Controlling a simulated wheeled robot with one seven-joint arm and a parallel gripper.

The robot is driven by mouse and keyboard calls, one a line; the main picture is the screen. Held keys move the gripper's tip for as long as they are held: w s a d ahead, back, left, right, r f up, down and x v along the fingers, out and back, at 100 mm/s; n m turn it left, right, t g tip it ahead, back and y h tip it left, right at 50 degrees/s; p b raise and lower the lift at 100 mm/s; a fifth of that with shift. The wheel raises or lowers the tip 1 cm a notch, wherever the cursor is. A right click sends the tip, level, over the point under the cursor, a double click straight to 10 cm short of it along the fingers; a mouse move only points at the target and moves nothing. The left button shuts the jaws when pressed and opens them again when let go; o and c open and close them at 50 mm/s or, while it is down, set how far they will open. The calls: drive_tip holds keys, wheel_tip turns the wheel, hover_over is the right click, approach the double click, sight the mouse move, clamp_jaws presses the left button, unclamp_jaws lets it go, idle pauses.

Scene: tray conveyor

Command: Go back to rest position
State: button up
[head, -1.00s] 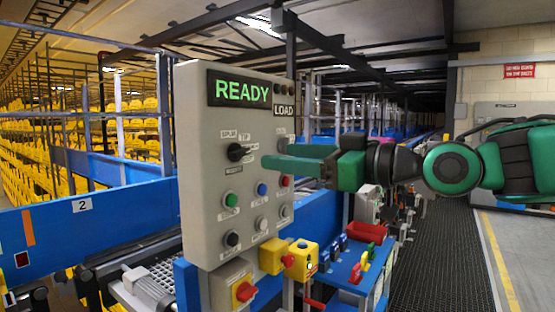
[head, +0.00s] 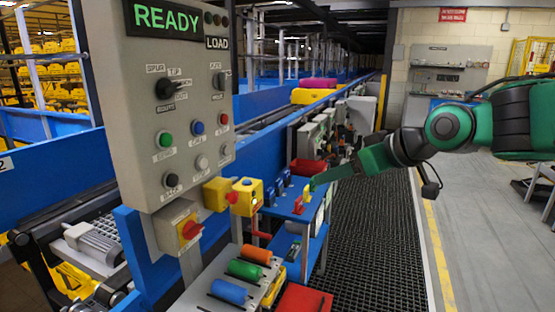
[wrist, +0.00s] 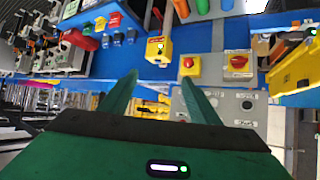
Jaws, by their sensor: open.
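My gripper (head: 320,181) is at the right of the control panel in the head view, above the blue shelf. Its green fingers point left and hold nothing. In the wrist view the two fingers (wrist: 158,88) stand apart with empty space between them. My arm reaches in from the right edge, roughly level. The control panel (head: 140,108) is grey, with a lit READY display, a black selector knob and several buttons. It is apart from the gripper.
A blue shelf (head: 284,210) with small blue and yellow parts is below the gripper. A tray (head: 207,301) holds orange, green and blue cylinders. A red box (head: 303,299) is at the front. The grated walkway and grey floor (head: 497,245) at right look clear.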

drive_tip(key=s+d+f+m+g+h, duration=0.1)
drive_tip(key=s+d+f+m+h, duration=0.1)
drive_tip(key=s+d+f, duration=0.3)
drive_tip(key=s+d+f+m+g+h, duration=0.1)
drive_tip(key=d+f+m+h, duration=0.1)
drive_tip(key=d, duration=0.5)
drive_tip(key=s+d+f+m+g+h, duration=0.1)
drive_tip(key=s+d+f+m, duration=0.1)
drive_tip(key=s+d+f, duration=0.3)
drive_tip(key=s+d+f+m+g, duration=0.3)
drive_tip(key=s+d+m, duration=0.1)
drive_tip(key=s, duration=0.5)
drive_tip(key=s+d+f+m+g+h, duration=0.1)
drive_tip(key=s+d+f+m+g, duration=0.2)
drive_tip(key=s+d, duration=0.3)
drive_tip(key=s+f, duration=0.1)
drive_tip(key=s, duration=0.2)
drive_tip(key=shift+s+d+m+h, duration=0.25)
drive_tip(key=shift+d+m+h, duration=0.05)
drive_tip(key=shift+m, duration=0.1)
drive_tip(key=shift+w, duration=0.15)
drive_tip(key=shift+w+f, duration=0.25)
drive_tip(key=shift+w, duration=0.25)
drive_tip(key=shift+c, duration=0.7)
